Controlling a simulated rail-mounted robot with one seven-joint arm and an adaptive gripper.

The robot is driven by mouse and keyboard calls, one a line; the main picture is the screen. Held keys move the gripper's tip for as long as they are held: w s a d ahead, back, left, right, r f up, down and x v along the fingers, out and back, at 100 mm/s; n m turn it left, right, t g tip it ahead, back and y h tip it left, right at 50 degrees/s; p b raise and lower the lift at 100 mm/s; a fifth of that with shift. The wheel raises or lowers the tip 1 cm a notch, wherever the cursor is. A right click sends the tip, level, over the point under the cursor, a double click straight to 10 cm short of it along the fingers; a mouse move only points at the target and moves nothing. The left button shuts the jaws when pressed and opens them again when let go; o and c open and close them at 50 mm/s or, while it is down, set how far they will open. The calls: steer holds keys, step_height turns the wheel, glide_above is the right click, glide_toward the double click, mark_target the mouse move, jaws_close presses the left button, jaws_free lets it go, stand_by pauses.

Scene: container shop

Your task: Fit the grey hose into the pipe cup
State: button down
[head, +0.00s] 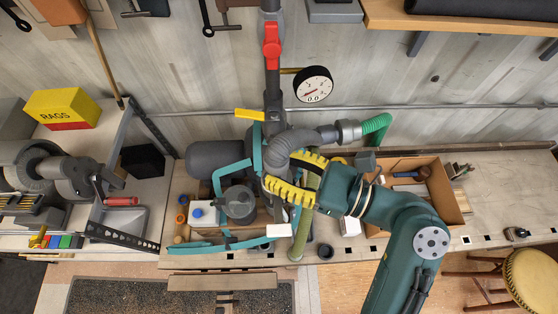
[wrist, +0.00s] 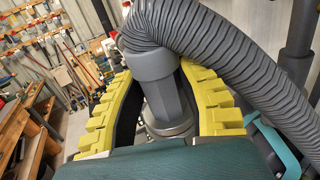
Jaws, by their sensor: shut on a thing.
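The grey hose (head: 277,155) is ribbed and arches from my gripper up and right toward the wall. My gripper (head: 282,174) has yellow toothed fingers, shut around a smooth grey cuff (wrist: 153,68) of the hose. In the wrist view the hose bends right beyond the fingers. A narrower grey piece shows below the cuff, between the fingers. At the hose's right end, a dark section meets a light grey cup-like collar (head: 347,131), with a green ribbed hose (head: 378,127) beyond it. I cannot tell whether this collar is the pipe cup, or how deep anything sits in it.
A vertical pipe with a red valve handle (head: 271,45) and a yellow lever (head: 250,114) stands behind the hose. A pressure gauge (head: 313,85) is at its right. A pump with a teal frame (head: 203,247) is left of my gripper. An open cardboard box (head: 447,190) is at the right.

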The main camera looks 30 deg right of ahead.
steer(key=shift+f, duration=0.1)
steer(key=c, duration=0.6)
jaws_free()
steer(key=shift+c, duration=0.2)
steer(key=v, duration=1.2)
